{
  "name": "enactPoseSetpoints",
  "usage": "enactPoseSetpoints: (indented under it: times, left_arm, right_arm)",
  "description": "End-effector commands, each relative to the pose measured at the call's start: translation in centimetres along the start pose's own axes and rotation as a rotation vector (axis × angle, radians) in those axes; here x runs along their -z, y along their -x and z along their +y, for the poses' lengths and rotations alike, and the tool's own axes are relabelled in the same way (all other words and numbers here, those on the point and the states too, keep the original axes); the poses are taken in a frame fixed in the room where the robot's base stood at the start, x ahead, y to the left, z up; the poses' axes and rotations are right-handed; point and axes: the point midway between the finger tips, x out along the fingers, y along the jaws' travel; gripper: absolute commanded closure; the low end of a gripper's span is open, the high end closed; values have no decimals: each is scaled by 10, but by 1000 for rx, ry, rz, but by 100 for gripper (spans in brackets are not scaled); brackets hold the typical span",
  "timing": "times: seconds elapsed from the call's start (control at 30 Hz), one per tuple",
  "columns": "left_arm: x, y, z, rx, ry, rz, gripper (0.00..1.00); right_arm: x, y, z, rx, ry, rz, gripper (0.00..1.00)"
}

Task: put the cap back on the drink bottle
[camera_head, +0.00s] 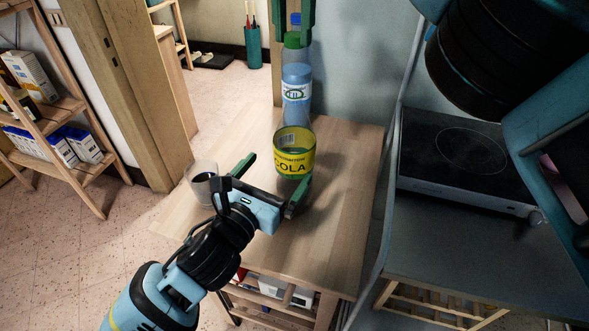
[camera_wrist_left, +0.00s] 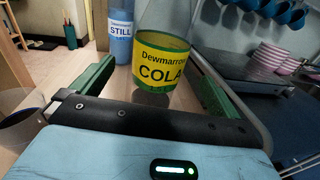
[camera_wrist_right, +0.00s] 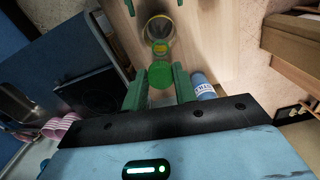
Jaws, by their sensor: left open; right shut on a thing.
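The cola bottle, clear with a yellow and green label (camera_head: 294,153), stands upright on the small wooden table; it also shows in the left wrist view (camera_wrist_left: 163,62). My left gripper (camera_head: 280,168) is open low at the bottle, its fingers to either side of the lower part, with no clear contact. My right gripper (camera_head: 293,14) is shut on the green cap (camera_head: 295,40), high at the top of the head view. In the right wrist view the green cap (camera_wrist_right: 160,86) sits between the fingers, over the bottle's top.
A blue-labelled STILL water bottle (camera_head: 297,91) stands close behind the cola bottle. A glass with dark drink (camera_head: 203,187) stands left of my left gripper. A hob (camera_head: 470,150) lies right of the table. The table's front right (camera_head: 325,245) is clear.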

Motion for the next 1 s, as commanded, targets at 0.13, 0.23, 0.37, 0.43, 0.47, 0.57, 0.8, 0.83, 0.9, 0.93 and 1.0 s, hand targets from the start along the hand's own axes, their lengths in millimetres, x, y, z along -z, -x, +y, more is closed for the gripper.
enactPoseSetpoints:
  times: [0.13,0.23,0.37,0.43,0.47,0.57,0.8,0.83,0.9,0.93,1.0]
  left_arm:
    - [-1,-27,0,0,2,-1,0]
    - [-1,-44,0,0,2,-1,0]
    - [-1,-62,0,0,2,-1,0]
    - [-1,-70,0,-1,2,-2,0]
    - [0,-73,0,-1,1,-1,0]
    - [0,-80,0,0,0,0,0]
    - [0,-85,0,1,1,-1,0]
    - [0,-85,0,1,1,-1,0]
    - [0,-84,0,1,1,-1,0]
    - [0,-84,0,1,1,-1,0]
    - [0,-84,0,1,1,-1,4]
  right_arm:
    - [0,0,0,0,0,0,93]
    - [0,0,0,0,0,0,93]
    - [0,0,0,0,0,0,93]
    - [0,0,0,0,0,0,93]
    - [0,0,0,0,0,0,93]
    - [0,0,0,0,0,0,93]
    - [0,0,0,0,0,0,93]
    - [0,0,0,0,0,0,93]
    - [0,0,0,0,0,0,93]
    - [0,0,0,0,0,0,93]
    - [0,0,0,0,0,0,93]
